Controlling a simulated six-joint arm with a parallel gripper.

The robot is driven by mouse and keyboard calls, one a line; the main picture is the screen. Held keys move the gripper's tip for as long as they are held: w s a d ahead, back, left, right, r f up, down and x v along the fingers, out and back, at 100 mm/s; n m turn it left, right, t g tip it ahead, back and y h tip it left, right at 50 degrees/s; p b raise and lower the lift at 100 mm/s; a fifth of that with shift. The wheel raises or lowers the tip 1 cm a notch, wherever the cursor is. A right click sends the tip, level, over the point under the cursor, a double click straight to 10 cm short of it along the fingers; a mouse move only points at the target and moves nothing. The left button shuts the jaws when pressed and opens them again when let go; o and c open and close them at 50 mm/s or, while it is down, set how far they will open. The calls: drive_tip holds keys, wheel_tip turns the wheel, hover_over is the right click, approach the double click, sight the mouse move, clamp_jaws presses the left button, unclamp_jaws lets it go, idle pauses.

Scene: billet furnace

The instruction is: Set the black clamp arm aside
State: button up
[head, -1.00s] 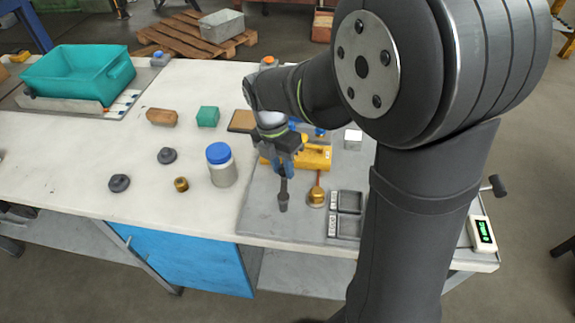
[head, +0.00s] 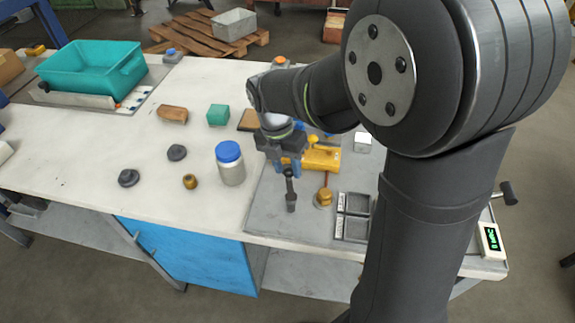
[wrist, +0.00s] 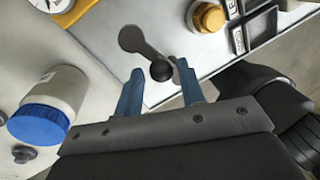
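The black clamp arm (head: 291,198) is a dark piece with a narrow top and a wider lower end, at the front left part of the grey plate (head: 270,217).
A brass hex piece (head: 324,198) and small grey trays (head: 354,229) stand right of the clamp arm. A yellow block (head: 322,159) is behind. A blue-lidded jar (head: 230,166) stands left. The white table (head: 110,215) has free room at the front left.

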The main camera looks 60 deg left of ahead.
drive_tip(key=shift+o, duration=0.7)
wheel_tip(320, 180, up, 17)
drive_tip(key=s+a, duration=0.1)
drive_tip(key=a, duration=0.2)
drive_tip(key=shift+s, duration=0.3)
drive_tip(key=d+f, duration=0.1)
drive_tip(key=f, duration=0.4)
drive_tip(key=w+d+f, duration=0.1)
drive_tip(key=f, duration=0.5)
drive_tip(key=d+f, duration=0.1)
drive_tip(key=f, duration=0.5)
drive_tip(key=shift+w, duration=0.35)
